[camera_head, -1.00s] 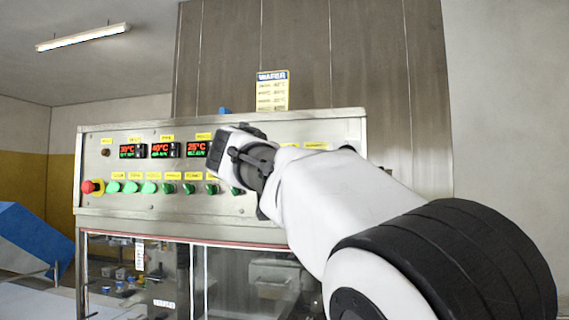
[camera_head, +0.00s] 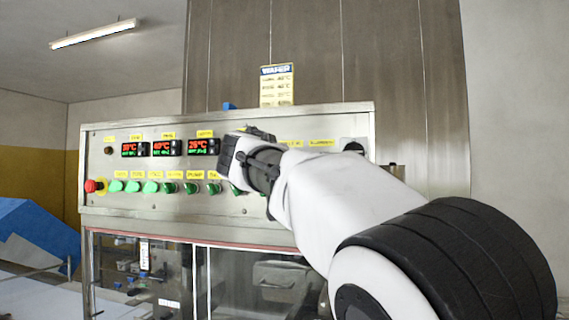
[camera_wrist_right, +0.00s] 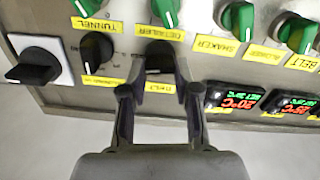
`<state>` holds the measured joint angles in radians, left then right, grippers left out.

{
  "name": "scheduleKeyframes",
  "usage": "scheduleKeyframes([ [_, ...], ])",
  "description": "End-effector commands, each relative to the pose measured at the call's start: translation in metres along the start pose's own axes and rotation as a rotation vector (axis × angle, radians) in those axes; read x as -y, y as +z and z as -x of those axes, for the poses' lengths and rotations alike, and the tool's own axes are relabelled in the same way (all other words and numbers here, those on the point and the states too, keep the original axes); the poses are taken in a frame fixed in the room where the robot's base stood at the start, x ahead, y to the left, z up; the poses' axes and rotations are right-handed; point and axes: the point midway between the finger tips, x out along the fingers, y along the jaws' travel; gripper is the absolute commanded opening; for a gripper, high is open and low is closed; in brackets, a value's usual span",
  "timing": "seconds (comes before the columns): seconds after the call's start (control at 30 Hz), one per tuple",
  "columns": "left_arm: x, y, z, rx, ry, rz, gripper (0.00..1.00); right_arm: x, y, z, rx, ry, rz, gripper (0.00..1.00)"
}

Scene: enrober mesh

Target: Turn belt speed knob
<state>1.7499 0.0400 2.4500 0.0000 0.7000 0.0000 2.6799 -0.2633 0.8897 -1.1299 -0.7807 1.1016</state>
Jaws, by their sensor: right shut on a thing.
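My right gripper (camera_wrist_right: 158,62) is at the control panel, its two dark fingers either side of a black knob (camera_wrist_right: 160,64), and it is shut on that knob. A yellow label sits at the knob, partly behind the fingers and too blurred to read surely. In the head view my right arm comes in from the right, and its gripper (camera_head: 246,162) hides the knob and part of the panel (camera_head: 290,205). The wrist view shows the panel upside down. My left gripper is not in view.
A second black knob (camera_wrist_right: 95,48) and a black selector on a white plate (camera_wrist_right: 35,65) sit beside the held knob. Several green knobs (camera_wrist_right: 236,20) and red-green displays (camera_wrist_right: 235,100) are close by. A red stop button (camera_head: 92,186) is at the panel's left end.

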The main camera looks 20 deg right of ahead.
Motion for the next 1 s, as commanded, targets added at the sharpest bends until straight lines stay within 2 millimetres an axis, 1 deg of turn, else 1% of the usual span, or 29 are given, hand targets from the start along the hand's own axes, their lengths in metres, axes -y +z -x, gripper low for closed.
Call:
scheduleKeyframes([
  [0.03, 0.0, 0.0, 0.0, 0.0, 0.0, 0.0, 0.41, 0.0, 0.004, -0.002, 0.007, 0.001, 0.01, 0.0],
  [0.17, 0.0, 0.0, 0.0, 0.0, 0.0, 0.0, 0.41, 0.0, 0.004, -0.002, 0.008, 0.001, 0.053, 0.0],
  [0.37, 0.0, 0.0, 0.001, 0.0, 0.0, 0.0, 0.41, 0.0, 0.005, -0.003, 0.01, 0.001, 0.172, 0.0],
  [1.0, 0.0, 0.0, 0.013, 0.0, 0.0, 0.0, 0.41, 0.0, 0.005, -0.003, 0.013, -0.001, 0.764, 0.0],
])
